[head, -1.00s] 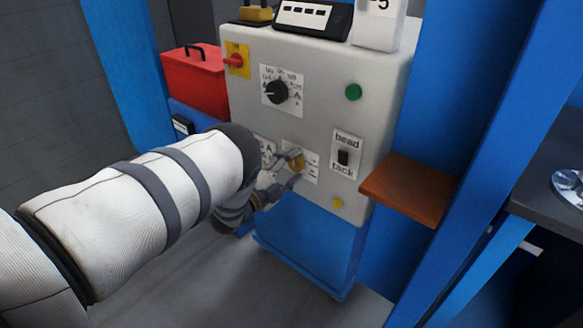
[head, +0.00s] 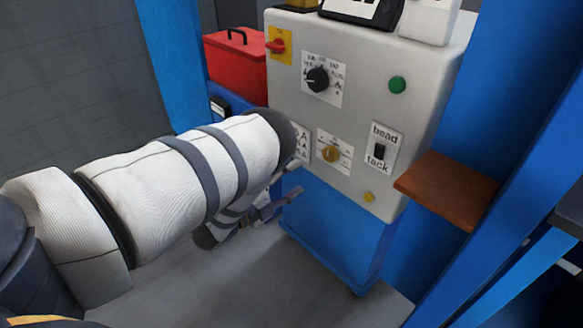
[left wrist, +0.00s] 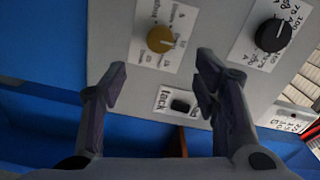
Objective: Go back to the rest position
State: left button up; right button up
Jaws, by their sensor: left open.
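My left arm comes in from the left in the head view, with its open, empty gripper (head: 275,203) in front of the lower part of a grey control panel (head: 365,85). The gripper is apart from the yellow knob (head: 332,154). In the left wrist view both fingers of my left gripper (left wrist: 160,85) are spread, with nothing between them. Beyond them show the yellow knob (left wrist: 160,39), the black dial (left wrist: 272,34) and the bead/tack switch (left wrist: 181,105). My right gripper is in neither view.
The panel also carries a red switch (head: 276,46), a black dial (head: 318,79) and a green button (head: 397,84). A red toolbox (head: 235,66) stands left of it. A brown shelf (head: 447,190) juts out at right, beside blue posts. Grey floor is open below.

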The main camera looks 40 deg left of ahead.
pick_arm(q)
jog(key=s+d+f+n+g+y+p, duration=0.2)
jog(key=s+f+n+g, duration=0.3)
jog(key=s, duration=0.2)
jog(key=s+d+f+n+g+y+p, duration=0.1)
jog(key=s+d+f+n+g, duration=0.2)
jog(key=s+f+n+g, duration=0.35)
jog(key=s+d+r+n+g, duration=0.1)
jog(key=s+d+g, duration=0.2)
jog(key=s, duration=0.6)
jog(key=s+d+r+n+g+h+p, duration=0.1)
jog(key=s+d+r+n+g, duration=0.1)
jog(key=s, duration=0.8)
jog(key=s+d+r+n+g+p, duration=0.1)
jog(key=s+d+g, duration=0.3)
jog(key=s, duration=0.5)
jog(key=shift+s+d+r+n+h, duration=0.2)
jog(key=shift+d+n+h, duration=0.2)
jog(key=shift+d, duration=0.3)
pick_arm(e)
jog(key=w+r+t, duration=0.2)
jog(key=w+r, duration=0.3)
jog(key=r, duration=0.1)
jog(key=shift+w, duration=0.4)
pick_arm(q)
jog(key=shift+w, duration=0.15)
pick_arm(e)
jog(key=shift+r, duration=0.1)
pick_arm(q)
jog(key=shift+c, duration=0.2)
